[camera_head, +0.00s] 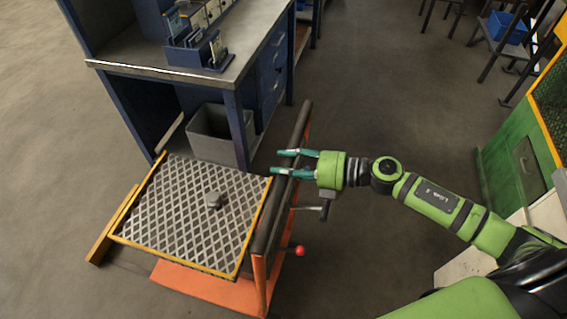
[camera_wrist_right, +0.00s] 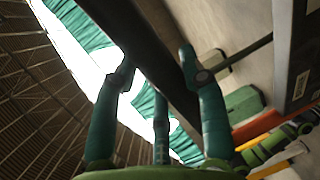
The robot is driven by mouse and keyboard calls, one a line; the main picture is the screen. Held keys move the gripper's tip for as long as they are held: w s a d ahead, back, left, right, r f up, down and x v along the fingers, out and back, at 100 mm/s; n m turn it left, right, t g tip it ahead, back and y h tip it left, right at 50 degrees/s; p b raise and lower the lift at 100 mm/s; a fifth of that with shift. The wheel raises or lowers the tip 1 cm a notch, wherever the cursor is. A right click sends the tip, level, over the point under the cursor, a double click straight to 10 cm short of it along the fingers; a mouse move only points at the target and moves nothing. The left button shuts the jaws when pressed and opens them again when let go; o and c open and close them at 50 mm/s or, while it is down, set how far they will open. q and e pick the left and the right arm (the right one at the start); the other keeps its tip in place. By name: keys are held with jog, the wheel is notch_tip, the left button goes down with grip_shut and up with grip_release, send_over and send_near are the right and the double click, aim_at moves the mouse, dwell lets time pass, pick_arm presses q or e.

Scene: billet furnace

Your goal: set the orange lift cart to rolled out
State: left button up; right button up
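The orange lift cart (camera_head: 205,288) stands at the left of centre in the head view. It has a yellow-edged deck with a diamond grid (camera_head: 185,225). A dark push bar (camera_head: 272,215) runs along its right side. My right gripper (camera_head: 278,163) is at the upper part of this bar, with its green fingers spread apart and reaching across it. In the right wrist view the dark bar (camera_wrist_right: 150,50) passes between the parted fingers. I cannot tell whether they touch it. My left gripper is not in view.
A small grey object (camera_head: 213,200) lies on the deck. A blue workbench (camera_head: 175,75) stands behind the cart, with a grey bin (camera_head: 210,133) under it. A red-knobbed lever (camera_head: 299,251) sticks out right of the cart. Open floor (camera_head: 365,80) lies behind my right arm.

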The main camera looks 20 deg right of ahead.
jog(key=shift+o, duration=0.5)
jog(key=shift+w+a, duration=0.1)
jog(key=shift+a, duration=0.05)
jog(key=v, duration=1.2)
